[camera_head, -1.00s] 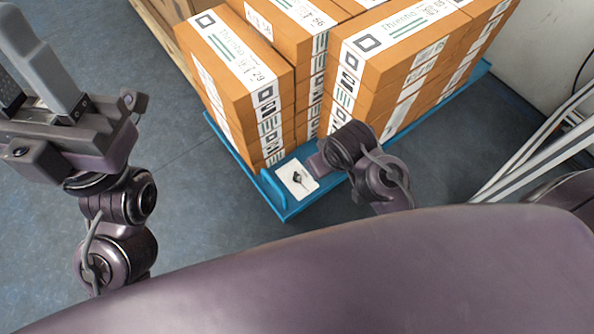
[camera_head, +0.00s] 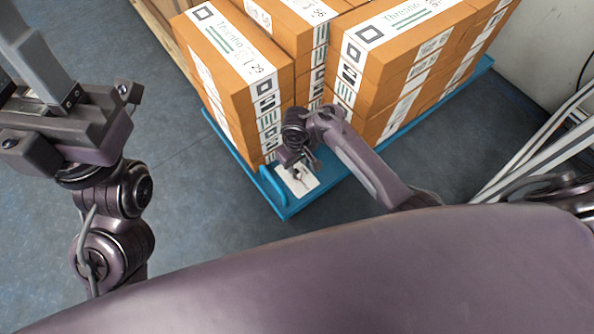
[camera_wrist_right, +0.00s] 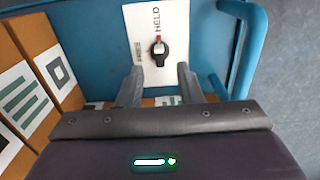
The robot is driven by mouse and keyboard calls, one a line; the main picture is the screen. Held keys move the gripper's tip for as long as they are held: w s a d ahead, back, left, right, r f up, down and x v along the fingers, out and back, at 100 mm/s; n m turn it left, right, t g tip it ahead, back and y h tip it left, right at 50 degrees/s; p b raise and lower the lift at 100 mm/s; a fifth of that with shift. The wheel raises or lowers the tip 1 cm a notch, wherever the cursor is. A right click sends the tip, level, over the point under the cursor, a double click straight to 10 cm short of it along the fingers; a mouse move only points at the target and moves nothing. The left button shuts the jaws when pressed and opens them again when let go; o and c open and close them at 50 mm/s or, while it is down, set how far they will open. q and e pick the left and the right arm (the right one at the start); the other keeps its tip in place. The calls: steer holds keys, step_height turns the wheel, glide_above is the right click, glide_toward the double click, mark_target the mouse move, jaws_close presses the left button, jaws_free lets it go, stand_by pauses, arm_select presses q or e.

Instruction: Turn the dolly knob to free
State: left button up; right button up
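The dolly knob (camera_wrist_right: 159,52) is a small black knob on a white label plate in the right wrist view. The white plate (camera_head: 309,182) lies on the blue dolly's near corner, with the knob mostly hidden by my right gripper in the head view. My right gripper (camera_wrist_right: 158,88) is open, its two fingers apart and just short of the knob, one to each side. It also shows over the plate in the head view (camera_head: 299,165). My left gripper (camera_head: 35,70) is raised at the left, with fingers apart and away from the dolly.
Stacked orange boxes (camera_head: 245,85) with white labels stand on the blue dolly (camera_head: 285,209). The dolly's blue handle (camera_wrist_right: 256,45) curves up beside the plate. A white rail structure (camera_head: 535,150) stands at the right. Open grey floor lies at the left.

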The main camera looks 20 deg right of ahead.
mark_target(297, 171)
step_height(297, 171, down, 4)
steer(key=shift+f+b, duration=0.25)
steer(key=shift+b, duration=0.9)
steer(key=shift+r, duration=0.1)
jaws_close()
